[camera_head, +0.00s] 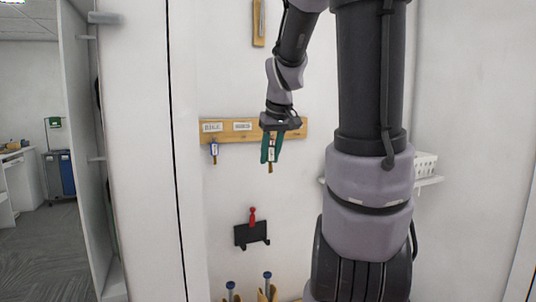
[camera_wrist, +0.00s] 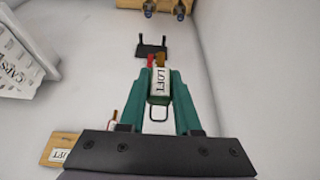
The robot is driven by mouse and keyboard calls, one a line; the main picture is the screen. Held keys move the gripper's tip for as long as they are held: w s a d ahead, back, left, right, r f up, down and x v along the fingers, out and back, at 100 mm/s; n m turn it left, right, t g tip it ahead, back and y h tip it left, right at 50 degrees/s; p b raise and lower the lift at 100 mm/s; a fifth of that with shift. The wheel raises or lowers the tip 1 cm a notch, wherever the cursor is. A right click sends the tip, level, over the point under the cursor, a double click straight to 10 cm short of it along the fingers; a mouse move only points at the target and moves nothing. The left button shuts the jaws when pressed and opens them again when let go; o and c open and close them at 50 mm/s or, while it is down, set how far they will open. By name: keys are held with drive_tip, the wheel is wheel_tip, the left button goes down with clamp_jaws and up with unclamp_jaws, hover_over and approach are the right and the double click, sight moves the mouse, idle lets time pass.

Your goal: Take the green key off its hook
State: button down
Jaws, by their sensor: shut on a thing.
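My gripper (camera_head: 270,157) has teal fingers and is shut on the green key (camera_wrist: 160,86), in front of the wooden key board (camera_head: 222,137). The green key has a white label reading LOFT and a brass end pointing away from the gripper in the wrist view. Its wire ring (camera_wrist: 158,113) shows between the fingers and looks empty. A small peg (camera_wrist: 113,118) by the board's end shows left of the fingers, apart from the ring. My gripper hides part of the board's right side in the head view.
A blue key (camera_head: 214,149) hangs at the board's left.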

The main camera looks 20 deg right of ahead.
drive_tip(key=shift+s, duration=1.85)
